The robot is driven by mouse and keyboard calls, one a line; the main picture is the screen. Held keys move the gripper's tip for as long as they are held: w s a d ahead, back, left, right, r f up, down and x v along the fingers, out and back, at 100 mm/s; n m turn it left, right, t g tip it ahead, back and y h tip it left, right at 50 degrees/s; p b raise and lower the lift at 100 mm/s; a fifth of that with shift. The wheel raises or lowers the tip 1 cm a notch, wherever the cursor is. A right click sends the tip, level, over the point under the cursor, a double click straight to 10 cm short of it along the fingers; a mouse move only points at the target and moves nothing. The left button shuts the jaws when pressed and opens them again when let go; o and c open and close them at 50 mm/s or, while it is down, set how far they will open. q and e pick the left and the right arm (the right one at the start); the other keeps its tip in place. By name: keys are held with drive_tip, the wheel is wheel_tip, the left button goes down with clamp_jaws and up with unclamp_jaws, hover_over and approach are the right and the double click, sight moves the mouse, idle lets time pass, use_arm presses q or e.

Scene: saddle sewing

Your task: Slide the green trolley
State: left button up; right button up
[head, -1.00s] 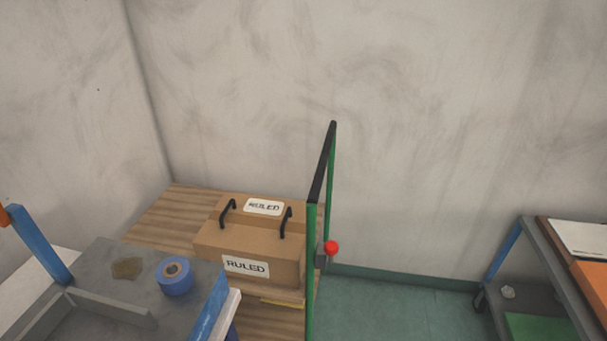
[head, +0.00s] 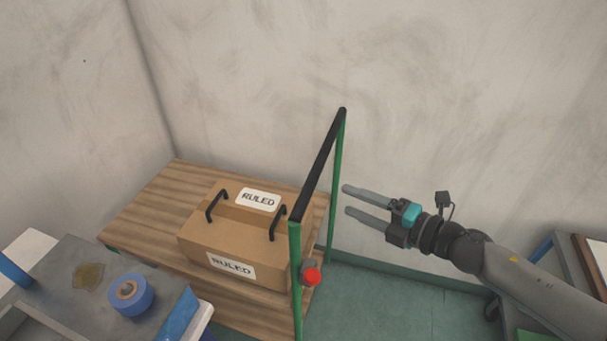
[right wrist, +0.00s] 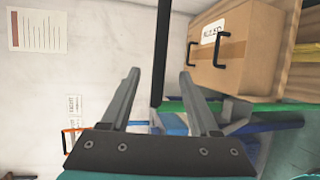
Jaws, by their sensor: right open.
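The green trolley has a wooden deck (head: 150,205) and an upright green frame with a black handle bar (head: 322,160) on its right side. A red knob (head: 312,276) sits low on the frame. A cardboard box labelled RULED (head: 235,240) with black handles rests on the deck. My right gripper (head: 345,199) is open and empty, just right of the handle bar and apart from it in the head view, fingers pointing left. In the right wrist view, the dark handle bar (right wrist: 158,55) stands upright beyond the open fingers, and the box (right wrist: 235,50) shows at upper right. My left gripper is not in view.
A grey-topped bench (head: 60,265) with a roll of blue tape (head: 131,295) stands at the lower left, close to the trolley. Another bench (head: 590,255) is at the right edge. Green floor (head: 380,305) is clear right of the trolley; a wall stands behind.

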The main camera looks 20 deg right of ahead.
drive_tip(key=x, duration=1.4)
drive_tip(key=shift+w+a+f, duration=0.15)
drive_tip(key=shift+w+f, duration=0.05)
drive_tip(key=shift+w, duration=0.15)
drive_tip(key=shift+c, duration=0.4)
clamp_jaws()
idle(0.7)
